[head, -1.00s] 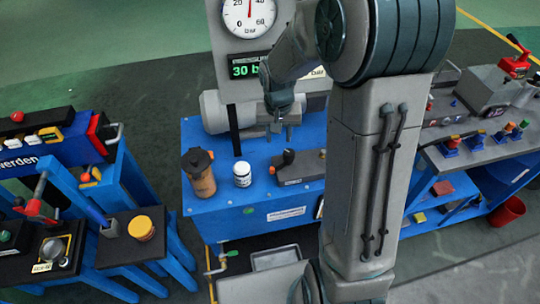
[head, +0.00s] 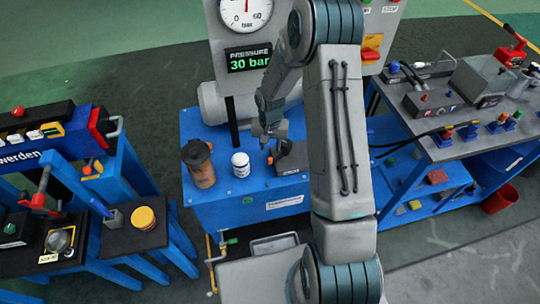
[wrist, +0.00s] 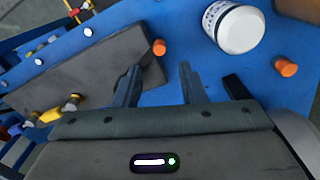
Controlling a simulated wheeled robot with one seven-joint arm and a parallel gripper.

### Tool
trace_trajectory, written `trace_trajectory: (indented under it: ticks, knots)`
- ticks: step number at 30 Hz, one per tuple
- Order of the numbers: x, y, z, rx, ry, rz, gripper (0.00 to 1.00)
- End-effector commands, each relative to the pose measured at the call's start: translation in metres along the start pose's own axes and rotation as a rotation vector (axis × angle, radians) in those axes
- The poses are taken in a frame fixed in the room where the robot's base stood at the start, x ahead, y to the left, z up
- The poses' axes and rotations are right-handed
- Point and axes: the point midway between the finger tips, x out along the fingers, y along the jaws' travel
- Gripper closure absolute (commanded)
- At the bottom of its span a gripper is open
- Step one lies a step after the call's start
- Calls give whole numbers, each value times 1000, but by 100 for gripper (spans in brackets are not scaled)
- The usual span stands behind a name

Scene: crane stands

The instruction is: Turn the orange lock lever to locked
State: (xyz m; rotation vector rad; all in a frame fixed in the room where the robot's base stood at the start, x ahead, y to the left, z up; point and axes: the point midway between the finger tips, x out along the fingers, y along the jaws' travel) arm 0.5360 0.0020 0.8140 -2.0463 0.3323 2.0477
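My gripper (head: 268,138) hangs low over the blue bench in the head view, just right of the white jar (head: 240,165). In the wrist view its two fingers (wrist: 160,85) are apart with nothing held between them. A small orange knob (wrist: 159,47) shows just beyond the fingertips, at the end of a dark grey block (wrist: 85,72).
A brown bottle (head: 199,164) stands left of the jar. A second orange peg (wrist: 285,67) is on the blue top. Equipment tables stand left and right (head: 460,140). My arm hides part of the bench's right side.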

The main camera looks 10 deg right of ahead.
Motion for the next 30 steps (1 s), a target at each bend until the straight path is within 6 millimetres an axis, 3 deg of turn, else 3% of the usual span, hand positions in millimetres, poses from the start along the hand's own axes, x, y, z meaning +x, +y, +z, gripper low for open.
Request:
trace_trajectory:
  ticks: [6, 12, 26, 30]
  knots:
    - [37, 0, 0, 0, -3, 2, 62]
    - [60, 0, 0, 0, -1, 0, 62]
    - [71, 0, 0, 0, 1, 0, 62]
    - [71, 0, 0, 0, 1, 0, 96]
